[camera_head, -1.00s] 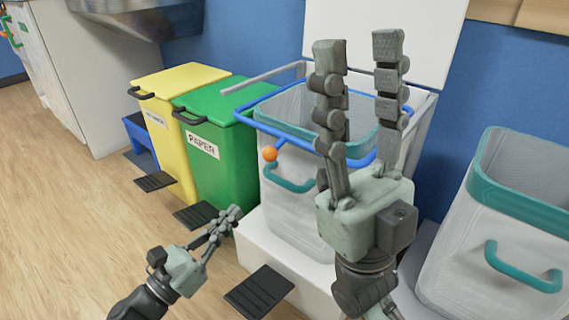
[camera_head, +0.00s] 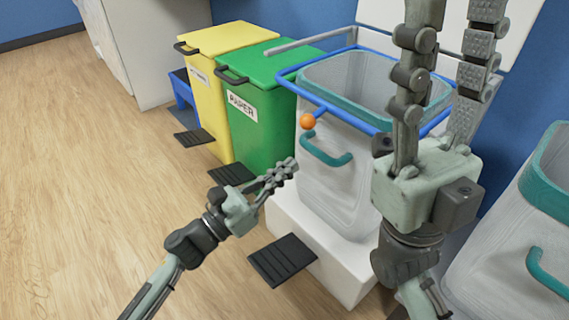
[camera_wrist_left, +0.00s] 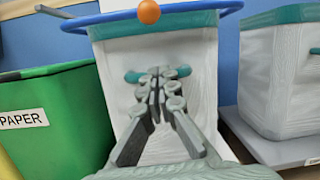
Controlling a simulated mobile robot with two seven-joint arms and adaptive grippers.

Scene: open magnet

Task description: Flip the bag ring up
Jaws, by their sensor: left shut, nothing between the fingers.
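The blue bag ring (camera_head: 345,117) lies around the top of a whitish bag (camera_head: 330,170) with a teal rim and handle. An orange ball (camera_head: 307,121) sits at the ring's front; it also shows at the top of the left wrist view (camera_wrist_left: 149,12), with the ring (camera_wrist_left: 105,19) beside it. My left gripper (camera_head: 287,169) is shut and empty, below and left of the ball. In the left wrist view its fingertips (camera_wrist_left: 161,80) appear in front of the bag's teal handle, below the ball. My right gripper (camera_head: 455,20) is open, fingers apart, hiding part of the ring's right side.
A green PAPER bin (camera_head: 262,122) and a yellow bin (camera_head: 222,50) stand left of the bag. Another whitish bin (camera_head: 515,235) with a teal rim stands at right. Black pedals (camera_head: 283,260) lie low in front. The wooden floor at left is clear.

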